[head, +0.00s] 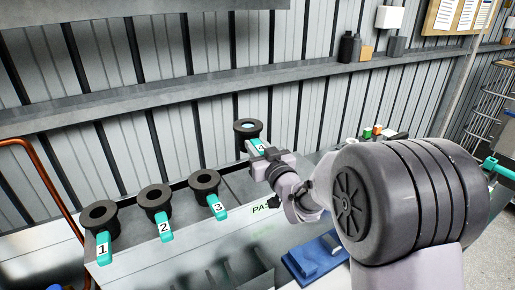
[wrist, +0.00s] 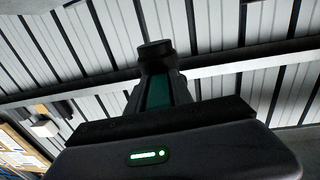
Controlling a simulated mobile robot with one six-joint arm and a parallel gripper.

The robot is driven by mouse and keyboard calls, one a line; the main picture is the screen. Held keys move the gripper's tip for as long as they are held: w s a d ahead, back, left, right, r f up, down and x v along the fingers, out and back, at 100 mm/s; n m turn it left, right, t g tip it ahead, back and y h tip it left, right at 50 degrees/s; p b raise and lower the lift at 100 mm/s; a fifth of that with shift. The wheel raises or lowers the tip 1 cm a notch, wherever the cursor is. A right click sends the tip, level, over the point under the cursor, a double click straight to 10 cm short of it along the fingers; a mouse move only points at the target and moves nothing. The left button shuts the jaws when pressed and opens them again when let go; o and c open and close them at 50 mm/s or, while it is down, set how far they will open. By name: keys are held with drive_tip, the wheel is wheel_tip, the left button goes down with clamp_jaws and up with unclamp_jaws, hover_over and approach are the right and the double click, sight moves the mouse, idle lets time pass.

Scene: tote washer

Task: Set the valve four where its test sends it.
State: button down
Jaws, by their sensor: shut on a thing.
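Valve four has a black round body (head: 247,127) and a teal handle with a "4" label (head: 258,146). My gripper (head: 270,160) is shut on the teal handle. In the wrist view the teal handle (wrist: 158,92) runs between the fingers, with the black body (wrist: 155,50) beyond. Valve four looks upright and sits higher in the picture than the row of valves 1 (head: 103,245), 2 (head: 165,227) and 3 (head: 217,205). Whether its underside touches anything is hidden behind my gripper.
A blue block-like object (head: 315,255) lies below my arm. A grey wall shelf (head: 150,97) runs behind, with dark bottles (head: 350,48) on it. A copper pipe (head: 45,175) bends at the left. Small coloured items (head: 377,131) stand behind my arm.

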drive_tip(key=shift+f+b, duration=0.2)
drive_tip(key=shift+b, duration=0.2)
drive_tip(key=shift+f+b, duration=3.2)
drive_tip(key=shift+f, duration=0.05)
drive_tip(key=shift+f, duration=0.15)
drive_tip(key=shift+f, duration=0.35)
drive_tip(key=shift+f, duration=0.7)
drive_tip(key=shift+f, duration=0.1)
drive_tip(key=shift+f, duration=0.55)
